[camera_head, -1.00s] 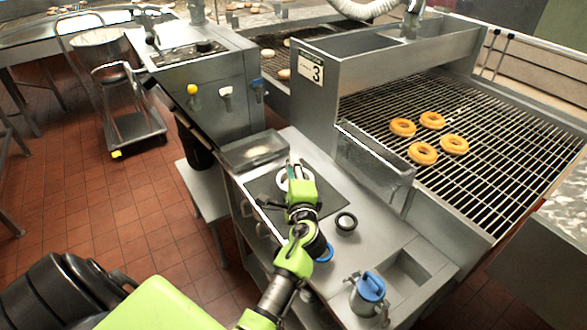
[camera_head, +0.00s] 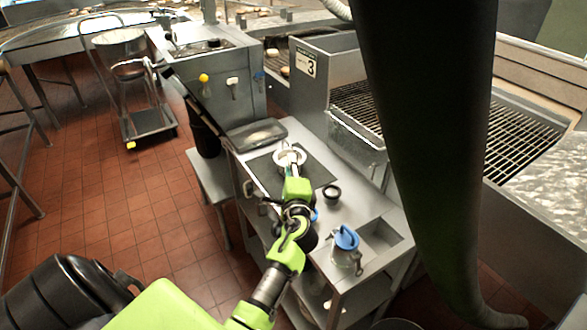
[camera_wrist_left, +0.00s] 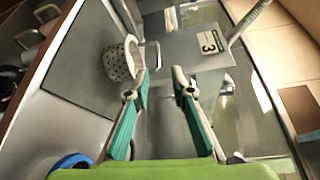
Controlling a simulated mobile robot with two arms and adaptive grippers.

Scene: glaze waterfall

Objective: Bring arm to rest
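My left arm reaches over the steel worktable from the bottom of the head view. My left gripper (camera_head: 291,168) is low over the dark mat (camera_head: 262,172), beside a white cup (camera_head: 289,154). In the left wrist view the gripper (camera_wrist_left: 158,84) is open, its two green fingers apart with nothing between the tips. The cup (camera_wrist_left: 116,64) shows there as a speckled white mug just past the left finger, its handle toward the gap. I cannot tell whether the finger touches it. My right gripper is in neither view.
Red tile floor (camera_head: 150,215) is open on the left.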

